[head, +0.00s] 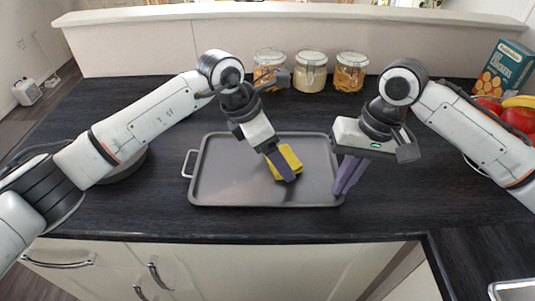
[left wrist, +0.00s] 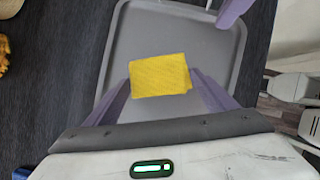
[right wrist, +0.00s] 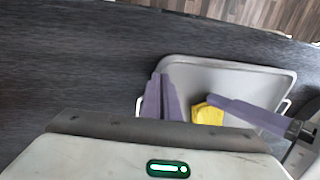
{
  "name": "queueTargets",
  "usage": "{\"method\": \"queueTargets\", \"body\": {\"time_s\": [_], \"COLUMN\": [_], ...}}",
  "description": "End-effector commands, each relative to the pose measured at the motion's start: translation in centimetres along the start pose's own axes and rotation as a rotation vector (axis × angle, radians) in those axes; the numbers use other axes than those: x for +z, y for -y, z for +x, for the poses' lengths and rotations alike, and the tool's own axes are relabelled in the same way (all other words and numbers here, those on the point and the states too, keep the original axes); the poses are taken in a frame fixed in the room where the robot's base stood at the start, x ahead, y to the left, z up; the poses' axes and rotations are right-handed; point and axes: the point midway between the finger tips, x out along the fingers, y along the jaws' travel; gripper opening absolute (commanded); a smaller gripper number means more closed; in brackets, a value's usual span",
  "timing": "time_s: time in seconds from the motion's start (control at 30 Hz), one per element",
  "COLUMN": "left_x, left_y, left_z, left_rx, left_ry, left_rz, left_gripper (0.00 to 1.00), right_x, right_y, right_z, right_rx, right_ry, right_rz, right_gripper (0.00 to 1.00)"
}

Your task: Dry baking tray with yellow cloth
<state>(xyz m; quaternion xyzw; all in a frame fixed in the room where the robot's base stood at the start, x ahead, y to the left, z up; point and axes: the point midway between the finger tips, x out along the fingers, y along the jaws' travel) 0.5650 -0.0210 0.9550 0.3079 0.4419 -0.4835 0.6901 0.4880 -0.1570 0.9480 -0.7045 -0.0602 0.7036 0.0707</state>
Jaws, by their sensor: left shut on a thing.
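The grey baking tray (head: 225,165) lies flat on the dark counter, its left handle showing. The yellow cloth (head: 291,158) is a small folded pad at the tray's right half. My left gripper (head: 287,170) is shut on the cloth, at the tray's surface; the cloth shows between its fingers in the left wrist view (left wrist: 160,75). My right gripper (head: 347,188) points down at the tray's right edge, its fingers close together. In the right wrist view they overlap the tray's rim beside a handle (right wrist: 139,106). Whether they grip it is hidden.
Three glass jars (head: 311,72) stand behind the tray. A cracker box (head: 503,68) and fruit (head: 517,116) are at the right back. A dark round object (head: 124,166) sits left of the tray, partly behind my left arm. The counter's front edge is close to the tray.

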Motion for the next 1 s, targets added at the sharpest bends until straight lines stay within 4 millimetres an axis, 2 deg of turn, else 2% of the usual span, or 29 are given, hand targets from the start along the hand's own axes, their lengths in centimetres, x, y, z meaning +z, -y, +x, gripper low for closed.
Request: {"method": "queueTargets", "body": {"time_s": [0.3,0.5,1.0], "left_x": [2.1,2.9,1.1], "left_y": [0.2,0.2,-1.8], "left_z": [0.9,1.2,0.5], "left_rx": [0.001,0.001,0.002], "left_ry": [0.0,0.0,0.0], "left_rz": [0.001,0.0,-0.001], "left_gripper": [0.53,0.53,0.53], "right_x": [0.0,0.0,0.0], "right_y": [0.0,0.0,0.0], "right_z": [-0.1,-0.1,0.0], "right_rx": [-0.001,-0.001,-0.001], "right_ry": [-0.001,-0.001,-0.001], "right_rz": [0.0,0.0,0.0], "right_gripper": [0.0,0.0,0.0]}}
